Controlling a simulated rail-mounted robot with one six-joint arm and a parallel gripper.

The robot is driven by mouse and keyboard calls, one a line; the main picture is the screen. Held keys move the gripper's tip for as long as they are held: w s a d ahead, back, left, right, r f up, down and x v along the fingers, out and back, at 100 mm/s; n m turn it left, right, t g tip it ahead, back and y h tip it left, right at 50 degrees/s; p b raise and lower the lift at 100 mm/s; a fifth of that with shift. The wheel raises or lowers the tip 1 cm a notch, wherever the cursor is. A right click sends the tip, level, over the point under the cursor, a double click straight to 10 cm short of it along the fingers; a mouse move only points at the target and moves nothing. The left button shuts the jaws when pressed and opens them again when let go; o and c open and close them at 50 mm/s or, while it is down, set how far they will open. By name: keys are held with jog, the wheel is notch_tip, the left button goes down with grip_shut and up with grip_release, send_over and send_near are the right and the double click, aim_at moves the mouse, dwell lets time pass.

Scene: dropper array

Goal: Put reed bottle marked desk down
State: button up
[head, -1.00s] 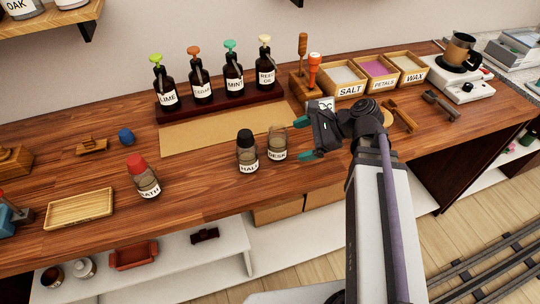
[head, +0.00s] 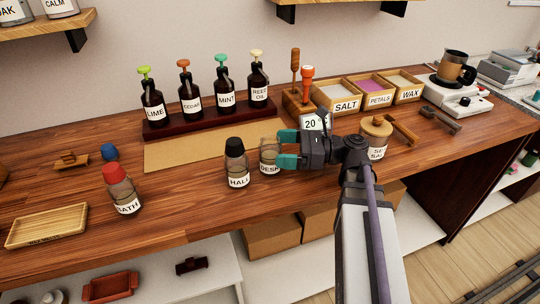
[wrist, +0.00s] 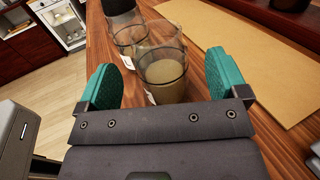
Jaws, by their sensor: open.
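The reed bottle marked DESK (head: 269,154) is a clear glass bottle with pale liquid and no cap in view. It stands upright on the wooden counter. It also shows in the wrist view (wrist: 164,78), between my teal fingers and partly hidden by the gripper body. My gripper (head: 286,150) is open at the bottle's right side, with a visible gap to each finger in the wrist view (wrist: 172,85). I cannot tell how far the fingertips reach past the glass.
The black-capped HALL bottle (head: 237,165) stands close to the left of DESK. The red-capped BATH bottle (head: 121,190) is farther left. A tan mat (head: 205,147) lies behind, before a rack of pump bottles (head: 222,108). A display reading 20 (head: 312,122) and a cork-topped jar (head: 376,140) are near my arm.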

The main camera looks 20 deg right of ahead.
aim_at(270, 146)
jog(key=x, duration=0.3)
jog(key=shift+a, duration=0.35)
jog(key=c, duration=1.2)
jog(key=shift+r, duration=0.2)
notch_tip(270, 146, up, 10)
jog(key=p, duration=1)
jog(key=shift+f, duration=0.2)
